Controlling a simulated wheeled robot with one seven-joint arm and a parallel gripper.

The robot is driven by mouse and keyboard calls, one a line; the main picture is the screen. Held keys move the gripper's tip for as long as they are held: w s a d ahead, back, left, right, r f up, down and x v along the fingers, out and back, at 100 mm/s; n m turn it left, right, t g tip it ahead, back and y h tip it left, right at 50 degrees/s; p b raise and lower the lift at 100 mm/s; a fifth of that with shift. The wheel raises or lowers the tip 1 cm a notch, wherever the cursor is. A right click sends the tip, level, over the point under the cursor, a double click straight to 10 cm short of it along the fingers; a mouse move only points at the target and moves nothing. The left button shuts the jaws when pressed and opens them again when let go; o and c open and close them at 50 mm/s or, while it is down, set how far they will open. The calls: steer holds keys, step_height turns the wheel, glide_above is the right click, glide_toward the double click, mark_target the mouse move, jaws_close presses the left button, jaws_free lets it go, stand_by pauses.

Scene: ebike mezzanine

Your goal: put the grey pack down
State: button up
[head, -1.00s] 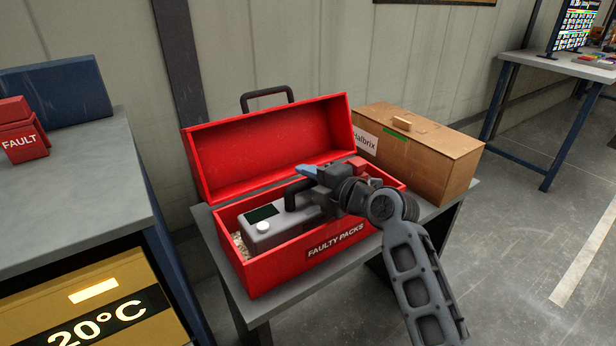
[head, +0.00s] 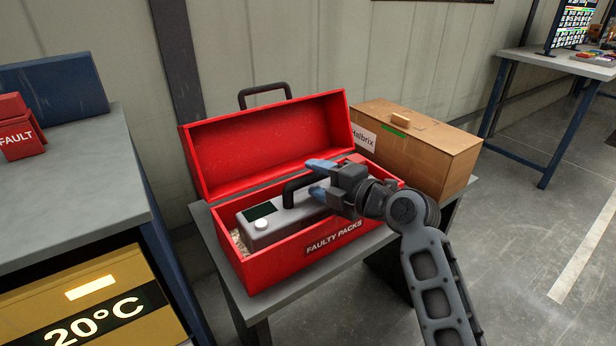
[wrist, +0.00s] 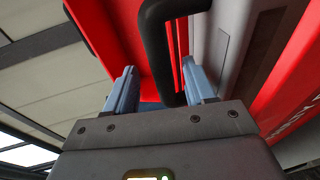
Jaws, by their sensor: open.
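The grey pack (head: 282,217) lies inside the open red box (head: 300,262) labelled "FAULTY PACKS". It has a dark screen, a white knob and a black handle (head: 292,186) on top. My gripper (head: 320,178) is open at the right of the handle, over the pack. In the wrist view the handle (wrist: 158,45) stands between the two blue fingertips of my gripper (wrist: 158,88), apart from the left one and close to the right one. The pack's right end is hidden behind my gripper. The pack (wrist: 237,45) also shows at the right of the wrist view.
The box's raised red lid (head: 270,145) stands behind the pack. A brown wooden box (head: 432,160) sits right of it on the same grey table (head: 262,308). A grey workbench (head: 75,190) with a red FAULT bin (head: 20,140) is at left. Open floor lies right.

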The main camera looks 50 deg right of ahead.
steer(key=d+v, duration=0.1)
steer(key=v, duration=0.7)
steer(key=shift+a+b, duration=0.45)
steer(key=s+a+f+m+g+h, duration=0.1)
steer(key=s+a+f+m+g, duration=0.1)
steer(key=s+a+f+m, duration=1)
steer(key=s+a+r+m+y, duration=0.1)
steer(key=s+a+r+m, duration=0.1)
steer(key=s, duration=0.5)
steer(key=s+a+r+m+t+y, duration=0.1)
steer(key=s+a+r+m+y, duration=0.1)
steer(key=s+a+r, duration=0.2)
steer(key=s+a, duration=0.2)
steer(key=a, duration=0.1)
steer(key=shift+s+a+r, duration=0.15)
steer(key=shift+s+a, duration=0.1)
steer(key=shift+s, duration=0.15)
step_height(320, 180, up, 5)
steer(key=p, duration=0.5)
steer(key=shift+r, duration=0.1)
